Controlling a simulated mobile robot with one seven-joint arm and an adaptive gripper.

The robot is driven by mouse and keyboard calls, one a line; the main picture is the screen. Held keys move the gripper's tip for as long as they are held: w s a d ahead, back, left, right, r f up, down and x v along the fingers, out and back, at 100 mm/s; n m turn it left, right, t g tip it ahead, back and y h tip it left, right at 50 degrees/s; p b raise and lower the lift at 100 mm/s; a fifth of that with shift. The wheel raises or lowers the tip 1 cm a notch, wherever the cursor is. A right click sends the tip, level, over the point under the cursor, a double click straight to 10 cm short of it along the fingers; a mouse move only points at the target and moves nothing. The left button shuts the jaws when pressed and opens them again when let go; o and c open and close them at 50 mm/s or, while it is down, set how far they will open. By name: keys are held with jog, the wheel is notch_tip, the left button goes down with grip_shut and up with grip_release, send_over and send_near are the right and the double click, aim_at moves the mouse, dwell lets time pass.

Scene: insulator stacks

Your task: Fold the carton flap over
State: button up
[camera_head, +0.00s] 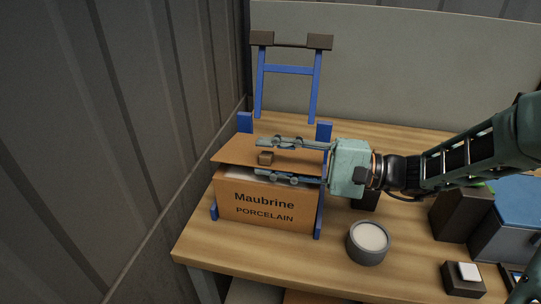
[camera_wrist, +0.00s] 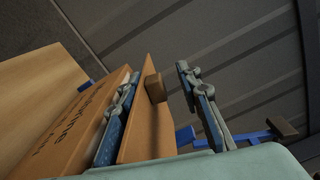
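The brown carton (camera_head: 262,205), printed "Maubrine PORCELAIN", stands on the table inside a blue frame. Its flap (camera_head: 232,151) is a brown panel with a small brown block (camera_head: 265,158) on it. The flap lies roughly level above the carton's opening, with a gap in front where pale contents show. My gripper (camera_head: 260,157) comes from the right with one finger above the flap and one below. In the wrist view the flap (camera_wrist: 146,125) and block (camera_wrist: 154,88) sit between the two spread fingers (camera_wrist: 158,72), and the upper finger is clear of the flap.
The blue frame (camera_head: 288,70) rises behind the carton with a dark top bar. A grey round pot (camera_head: 368,243) stands right of the carton. A dark box (camera_head: 455,215) and a small block with a white top (camera_head: 465,278) are farther right. A corrugated wall (camera_head: 130,130) is close on the left.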

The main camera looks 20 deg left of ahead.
jog(key=d, duration=1.1)
jog(key=shift+w+d, duration=0.35)
jog(key=shift+d, duration=0.05)
